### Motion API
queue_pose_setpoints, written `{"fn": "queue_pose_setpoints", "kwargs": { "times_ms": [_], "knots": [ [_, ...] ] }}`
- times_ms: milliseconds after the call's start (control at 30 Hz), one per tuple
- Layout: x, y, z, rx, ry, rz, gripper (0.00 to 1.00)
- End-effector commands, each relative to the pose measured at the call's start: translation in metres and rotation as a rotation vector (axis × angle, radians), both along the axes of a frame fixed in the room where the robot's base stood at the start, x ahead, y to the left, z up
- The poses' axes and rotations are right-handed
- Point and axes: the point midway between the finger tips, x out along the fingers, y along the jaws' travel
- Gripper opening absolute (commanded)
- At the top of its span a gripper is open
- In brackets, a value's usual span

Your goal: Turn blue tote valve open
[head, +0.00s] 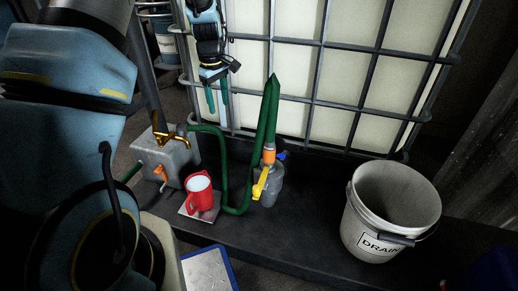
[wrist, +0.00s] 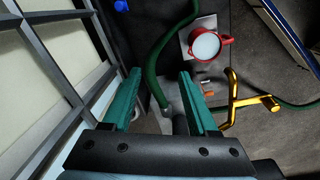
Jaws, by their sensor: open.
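The blue tote valve (head: 282,155) shows in the head view as a small blue handle low against the cage, just right of the orange hose fitting (head: 268,156). Much of it is hidden behind the fitting. In the wrist view a small blue piece (wrist: 121,5), likely the same handle, is cut off at the top edge. The white tote (head: 350,75) stands behind its grey cage. My gripper (head: 218,105) is open and empty, pointing down in front of the cage, left of and above the blue handle. Its teal fingers (wrist: 163,103) are spread apart in the wrist view.
A green hose (head: 226,170) loops below my gripper. A brass tap (head: 170,138) sits on a grey box (head: 165,158). A red jug (head: 199,192) stands on a plate. A yellow handle (head: 260,182) is below the fitting. A white drain bucket (head: 385,215) stands right.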

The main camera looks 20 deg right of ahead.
Motion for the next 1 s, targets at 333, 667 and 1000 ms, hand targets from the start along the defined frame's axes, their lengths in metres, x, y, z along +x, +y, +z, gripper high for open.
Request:
{"fn": "queue_pose_setpoints", "kwargs": {
  "times_ms": [333, 667, 1000],
  "knots": [
    [-0.002, -0.122, -0.090, 0.030, 0.040, 0.176, 0.59],
    [-0.005, -0.136, -0.125, 0.035, 0.045, 0.201, 0.59],
    [-0.004, -0.135, -0.186, 0.034, 0.044, 0.201, 0.59]
  ]
}}
